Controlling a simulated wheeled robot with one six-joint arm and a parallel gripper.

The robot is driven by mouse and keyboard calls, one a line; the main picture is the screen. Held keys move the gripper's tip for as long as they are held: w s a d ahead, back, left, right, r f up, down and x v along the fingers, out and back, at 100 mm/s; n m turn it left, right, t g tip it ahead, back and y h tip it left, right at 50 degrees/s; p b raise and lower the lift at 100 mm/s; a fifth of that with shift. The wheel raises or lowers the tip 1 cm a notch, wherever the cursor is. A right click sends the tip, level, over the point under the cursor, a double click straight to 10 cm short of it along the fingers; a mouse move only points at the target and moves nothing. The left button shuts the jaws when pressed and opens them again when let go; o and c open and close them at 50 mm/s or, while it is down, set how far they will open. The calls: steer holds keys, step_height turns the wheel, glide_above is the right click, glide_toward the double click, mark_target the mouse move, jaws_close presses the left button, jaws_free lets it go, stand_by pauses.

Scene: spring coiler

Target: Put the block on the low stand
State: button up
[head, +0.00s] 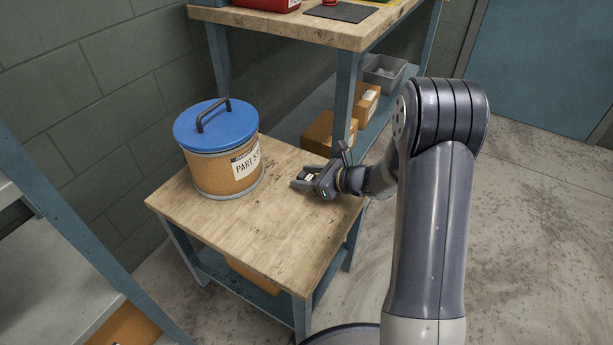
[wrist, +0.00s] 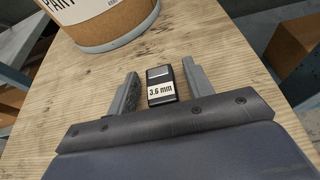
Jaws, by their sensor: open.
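The block (wrist: 161,87) is small and dark, with a grey patch and a white "3.6 mm" label. In the wrist view it appears to rest on the wooden top of the low stand (wrist: 215,95). My gripper (wrist: 160,68) is open, with one finger on each side of the block and a visible gap to each. In the head view my gripper (head: 302,178) is low over the right rear part of the stand's top (head: 255,235). The block is small there and partly hidden by the fingers.
A cardboard drum with a blue lid (head: 216,125) stands on the left rear of the low stand. A taller workbench (head: 300,28) is behind, with boxes (head: 325,130) and a grey bin (head: 385,70) on its lower shelf. The front of the stand's top is clear.

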steer(key=shift+r, duration=0.2)
steer(key=p+v, duration=0.4)
steer(key=v, duration=0.6)
steer(key=shift+s+d+r, duration=0.1)
steer(key=shift+d+r, duration=0.1)
steer(key=shift+d, duration=0.05)
steer(key=shift+s+d+r, duration=0.15)
steer(key=shift+s+d, duration=0.25)
steer(key=shift+d, duration=0.1)
